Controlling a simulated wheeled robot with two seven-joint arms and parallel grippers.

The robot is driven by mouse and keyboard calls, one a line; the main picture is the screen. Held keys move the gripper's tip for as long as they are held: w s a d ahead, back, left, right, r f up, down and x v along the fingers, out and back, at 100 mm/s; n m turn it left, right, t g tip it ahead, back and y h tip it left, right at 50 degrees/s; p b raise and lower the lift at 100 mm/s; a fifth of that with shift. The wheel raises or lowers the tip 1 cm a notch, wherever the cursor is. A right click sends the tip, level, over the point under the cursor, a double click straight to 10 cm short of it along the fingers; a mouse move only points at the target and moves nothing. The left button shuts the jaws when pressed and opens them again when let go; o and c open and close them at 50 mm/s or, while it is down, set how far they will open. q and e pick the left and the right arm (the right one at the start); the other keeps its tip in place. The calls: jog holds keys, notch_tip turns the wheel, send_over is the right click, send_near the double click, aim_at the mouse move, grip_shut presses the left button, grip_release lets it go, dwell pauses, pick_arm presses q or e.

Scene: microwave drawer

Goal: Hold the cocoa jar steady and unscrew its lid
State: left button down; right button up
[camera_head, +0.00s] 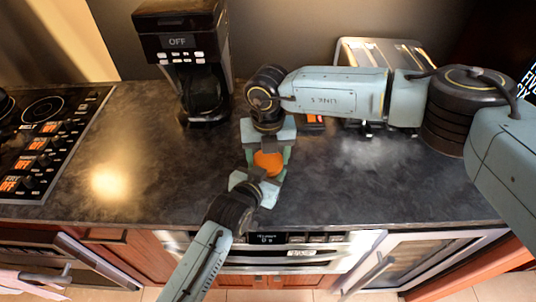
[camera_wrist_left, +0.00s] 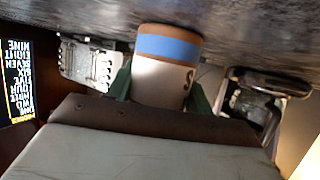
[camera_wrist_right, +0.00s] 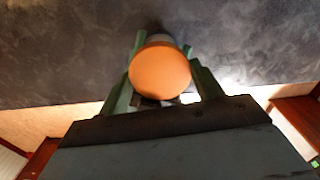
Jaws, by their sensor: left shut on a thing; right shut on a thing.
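The cocoa jar stands on the counter, its round orange lid (camera_head: 268,162) facing up between my two grippers in the head view. In the left wrist view the jar's cream body (camera_wrist_left: 158,84) shows a blue band and dark lettering, with the counter at the top of the picture. My left gripper (camera_head: 263,174) is shut on the jar body from the near side. My right gripper (camera_head: 270,149) comes from the far side and is shut on the lid, which fills the space between its fingers in the right wrist view (camera_wrist_right: 160,75). The jar body is mostly hidden from above.
A coffee maker (camera_head: 188,55) stands at the back left of the counter (camera_head: 140,165). A shiny metal toaster (camera_head: 385,52) is behind my right arm. A stove (camera_head: 42,140) is at the far left. The counter to the left of the jar is clear.

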jog(key=o, duration=1.1)
jog(key=shift+r, duration=0.1)
